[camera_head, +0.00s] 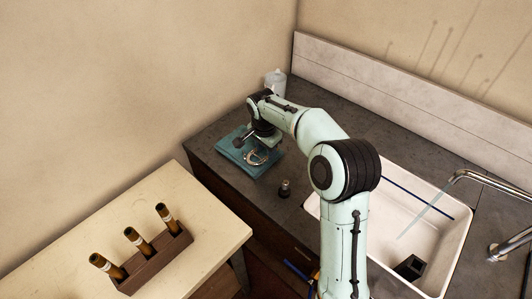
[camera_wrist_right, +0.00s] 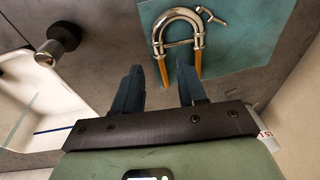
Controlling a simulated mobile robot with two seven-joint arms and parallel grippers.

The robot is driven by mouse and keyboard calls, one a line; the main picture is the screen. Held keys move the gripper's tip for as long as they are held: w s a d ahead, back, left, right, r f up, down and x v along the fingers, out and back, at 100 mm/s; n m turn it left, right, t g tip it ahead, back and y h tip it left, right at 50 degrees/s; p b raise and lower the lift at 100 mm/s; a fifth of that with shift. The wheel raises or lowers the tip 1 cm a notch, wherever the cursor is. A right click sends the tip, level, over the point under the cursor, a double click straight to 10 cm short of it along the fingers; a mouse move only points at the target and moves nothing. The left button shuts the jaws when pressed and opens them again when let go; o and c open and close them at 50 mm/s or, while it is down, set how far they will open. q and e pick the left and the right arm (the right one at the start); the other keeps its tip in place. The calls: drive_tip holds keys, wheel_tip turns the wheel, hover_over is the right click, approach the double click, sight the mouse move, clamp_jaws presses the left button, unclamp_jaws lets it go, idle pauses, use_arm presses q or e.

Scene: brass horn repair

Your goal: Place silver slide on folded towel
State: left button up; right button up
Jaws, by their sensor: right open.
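The silver slide (camera_head: 256,157) is a U-shaped tube with brass-coloured ends. It lies on the folded teal towel (camera_head: 233,153) on the dark counter. In the right wrist view the slide (camera_wrist_right: 198,40) lies over the towel (camera_wrist_right: 255,35), with its curved end away from me and its brass ends toward my fingers. My right gripper (camera_head: 262,139) is over the towel, close to the slide. In the wrist view its two dark fingers (camera_wrist_right: 158,70) are spread and nothing is between them. My left gripper is out of view.
A white bottle (camera_head: 275,83) stands behind my right arm. A small dark knob-topped item (camera_head: 285,188) stands on the counter near the white sink (camera_head: 430,225). A wooden block with bottle-like items (camera_head: 155,262) is on the pale table.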

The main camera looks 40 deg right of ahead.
wheel_tip(320, 180, up, 9)
drive_tip(key=s+a, duration=0.1)
drive_tip(key=shift+a+p, duration=0.15)
drive_tip(key=shift+p, duration=0.25)
drive_tip(key=shift+f, duration=0.15)
